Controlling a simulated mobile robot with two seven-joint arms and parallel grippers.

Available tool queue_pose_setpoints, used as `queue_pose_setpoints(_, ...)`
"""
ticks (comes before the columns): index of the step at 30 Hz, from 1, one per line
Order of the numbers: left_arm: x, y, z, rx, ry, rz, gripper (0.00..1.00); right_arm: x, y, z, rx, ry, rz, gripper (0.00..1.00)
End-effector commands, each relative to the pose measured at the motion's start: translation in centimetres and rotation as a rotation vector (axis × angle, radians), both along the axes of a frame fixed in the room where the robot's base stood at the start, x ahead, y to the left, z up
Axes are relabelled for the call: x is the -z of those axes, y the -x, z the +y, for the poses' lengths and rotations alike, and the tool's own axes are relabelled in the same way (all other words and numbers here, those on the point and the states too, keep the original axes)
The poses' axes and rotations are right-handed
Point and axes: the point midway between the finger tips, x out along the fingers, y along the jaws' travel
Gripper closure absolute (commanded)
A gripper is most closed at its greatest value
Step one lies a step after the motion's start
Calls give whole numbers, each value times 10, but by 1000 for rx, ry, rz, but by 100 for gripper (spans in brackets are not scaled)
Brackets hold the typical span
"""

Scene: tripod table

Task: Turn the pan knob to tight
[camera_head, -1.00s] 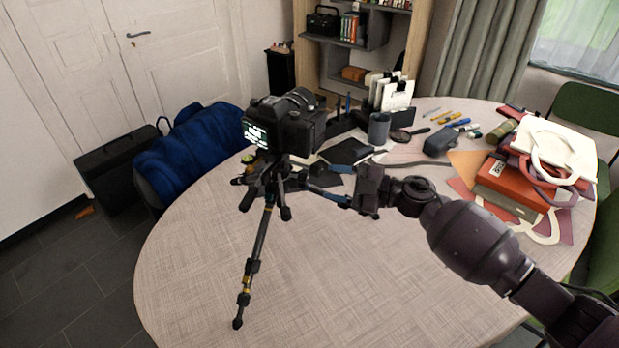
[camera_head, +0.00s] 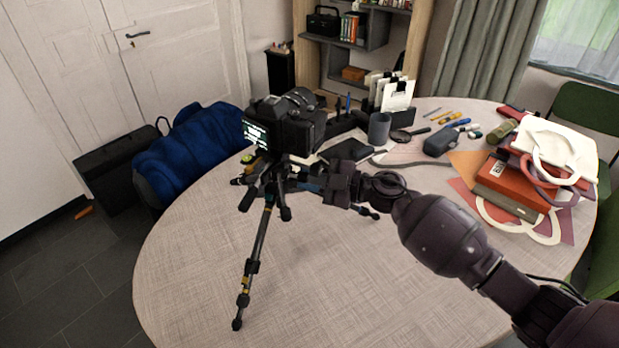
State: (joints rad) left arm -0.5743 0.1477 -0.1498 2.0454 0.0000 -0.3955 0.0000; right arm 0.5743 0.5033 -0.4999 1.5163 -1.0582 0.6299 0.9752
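A black camera (camera_head: 285,122) with a lit screen sits on top of a small black tripod (camera_head: 254,265) that stands on the round table (camera_head: 200,245). The tripod head (camera_head: 270,175) is just under the camera, with dark knobs and handles around it. I cannot clearly pick out the pan knob among these dark parts. My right gripper (camera_head: 302,183) comes in from the right, with its fingers pointing left at the tripod head, very close to it. The fingertips merge with the dark parts, so contact and finger opening cannot be told. My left gripper is not in view.
A black notebook (camera_head: 346,150), a grey cup (camera_head: 379,127) and a dark pouch (camera_head: 438,143) lie behind my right arm. An orange-red box (camera_head: 510,180) with a white bag (camera_head: 545,140) is at the right. The table's front is clear.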

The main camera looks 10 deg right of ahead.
Motion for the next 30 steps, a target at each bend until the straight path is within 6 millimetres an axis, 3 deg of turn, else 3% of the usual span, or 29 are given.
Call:
queue_pose_setpoints(1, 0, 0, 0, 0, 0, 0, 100, 0, 0, 0, 0, 0, 0, 86)
queue_pose_setpoints(4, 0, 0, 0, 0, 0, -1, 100, 0, 0, 0, 0, 0, 0, 99)
queue_pose_setpoints(14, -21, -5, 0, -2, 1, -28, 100, -5, 0, 0, 0, -35, 89, 99)
queue_pose_setpoints(25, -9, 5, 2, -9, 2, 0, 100, 0, 0, 0, -1, -46, 116, 99)
queue_pose_setpoints(26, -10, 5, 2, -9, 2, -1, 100, 0, 0, 0, -1, -46, 116, 73)
queue_pose_setpoints(30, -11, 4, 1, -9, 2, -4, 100, 0, 0, 0, 0, -45, 115, 52)
